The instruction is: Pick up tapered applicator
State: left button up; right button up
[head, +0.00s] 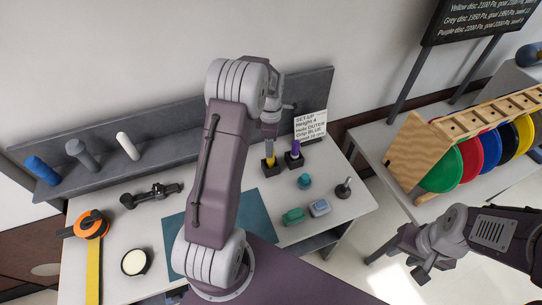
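I cannot tell for sure which thing is the tapered applicator. A yellow piece with a grey upper part (270,150) and a purple piece (295,149) stand upright in dark blocks on the table. Blue (41,169), grey (80,153) and white (127,145) rods lean on the grey ledge at the left. My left arm rises across the middle; its gripper end (272,115) is above and behind the yellow piece, mostly hidden by the wrist. My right gripper (415,268) hangs past the table's right edge, away from these pieces; its finger gap is unclear.
The white table (135,225) holds a teal mat (258,220), black tool (152,195), orange tape (90,224), round white-topped pot (135,262), green block (293,216), blue block (320,208) and hooked stand (343,188). A wooden disc rack (430,150) stands right.

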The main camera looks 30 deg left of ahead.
aim_at(271, 160)
pick_arm(q)
jog(key=shift+w+a+f, duration=0.15)
jog(key=shift+w+f, duration=0.1)
jog(key=shift+f, duration=0.35)
jog(key=f, duration=0.1)
jog(key=f+p, duration=0.1)
jog(key=f, duration=0.2)
jog(key=shift+s+d+f+p, duration=0.2)
jog(key=shift+s+d+p, duration=0.1)
jog(key=shift+s, duration=0.1)
jog(key=shift+w+a+f, duration=0.2)
jog(key=shift+w+f, duration=0.05)
jog(key=shift+f, duration=0.05)
jog(key=shift+s+d+r, duration=0.1)
jog(key=shift+s+r, duration=0.05)
grip_shut()
